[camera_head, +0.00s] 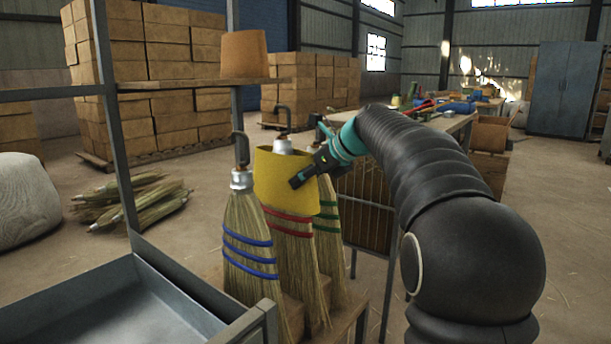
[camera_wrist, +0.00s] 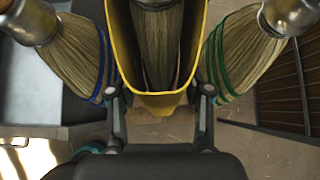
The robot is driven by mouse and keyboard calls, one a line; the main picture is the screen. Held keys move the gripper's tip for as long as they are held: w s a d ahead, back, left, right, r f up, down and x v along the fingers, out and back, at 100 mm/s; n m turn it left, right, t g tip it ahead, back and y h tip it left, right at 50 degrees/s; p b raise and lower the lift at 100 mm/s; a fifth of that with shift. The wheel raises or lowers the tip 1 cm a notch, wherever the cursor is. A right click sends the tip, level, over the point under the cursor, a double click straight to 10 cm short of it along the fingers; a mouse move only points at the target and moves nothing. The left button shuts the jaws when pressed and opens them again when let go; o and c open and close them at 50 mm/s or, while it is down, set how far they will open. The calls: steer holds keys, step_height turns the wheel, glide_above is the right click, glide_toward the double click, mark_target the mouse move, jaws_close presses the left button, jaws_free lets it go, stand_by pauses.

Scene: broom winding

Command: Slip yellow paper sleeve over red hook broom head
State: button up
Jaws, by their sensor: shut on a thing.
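The yellow paper sleeve (camera_head: 283,182) is around the upper part of the middle broom (camera_head: 295,250), the one with red bands. The hook (camera_head: 283,121) and top of the metal cap stick out above it; the red bands show at or below its lower edge. In the wrist view, straw (camera_wrist: 160,50) shows inside the sleeve's open rim (camera_wrist: 160,101). My gripper (camera_head: 299,181) is shut on the sleeve at its right side in the head view; its two fingers also show in the wrist view (camera_wrist: 161,96).
A blue-banded broom (camera_head: 248,245) stands close on the left and a green-banded broom (camera_head: 328,230) close on the right, behind. A metal tray (camera_head: 110,310) lies at front left.

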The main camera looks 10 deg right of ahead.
mark_target(307, 232)
steer(key=shift+f, duration=1.2)
steer(key=shift+f, duration=0.2)
steer(key=shift+f, duration=5.2)
steer(key=shift+f, duration=0.8)
steer(key=o, duration=1)
